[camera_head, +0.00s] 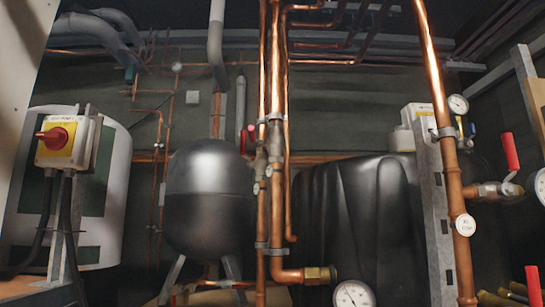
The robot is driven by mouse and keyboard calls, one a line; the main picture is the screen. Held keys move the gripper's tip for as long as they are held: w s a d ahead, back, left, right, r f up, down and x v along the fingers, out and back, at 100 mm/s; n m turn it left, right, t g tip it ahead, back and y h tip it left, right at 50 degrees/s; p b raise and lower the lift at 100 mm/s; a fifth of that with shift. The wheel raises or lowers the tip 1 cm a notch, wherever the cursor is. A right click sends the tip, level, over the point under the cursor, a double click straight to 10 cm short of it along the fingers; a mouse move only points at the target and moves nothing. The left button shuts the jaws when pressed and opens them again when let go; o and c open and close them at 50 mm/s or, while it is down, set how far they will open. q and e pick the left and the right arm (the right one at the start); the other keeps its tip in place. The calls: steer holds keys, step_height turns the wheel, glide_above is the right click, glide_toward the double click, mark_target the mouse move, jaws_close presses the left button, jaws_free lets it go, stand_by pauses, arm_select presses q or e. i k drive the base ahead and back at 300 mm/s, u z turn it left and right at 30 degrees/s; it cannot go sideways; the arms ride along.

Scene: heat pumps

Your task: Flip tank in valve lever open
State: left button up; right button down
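Several red valve levers show, and I cannot tell which one is the tank in valve lever. One red lever (510,151) stands upright at the right, above a brass valve (492,190) on a side pipe from the thick copper pipe (449,170). Another red lever (533,286) points up at the lower right edge, its valve out of frame. A smaller red lever (252,133) is upright by the middle copper pipes (277,170). A small red part (172,300) shows at the bottom edge. Neither of my grippers is in view.
A dark rounded tank (208,205) stands left of centre, and a large black covered tank (360,215) right of it. A yellow box with a red rotary switch (57,140) is at the left. A gauge (354,295) sits low; another (458,104) is higher right.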

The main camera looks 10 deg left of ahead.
mark_target(251, 128)
steer(key=u, duration=0.45)
steer(key=i, duration=0.7)
steer(key=u, duration=0.6)
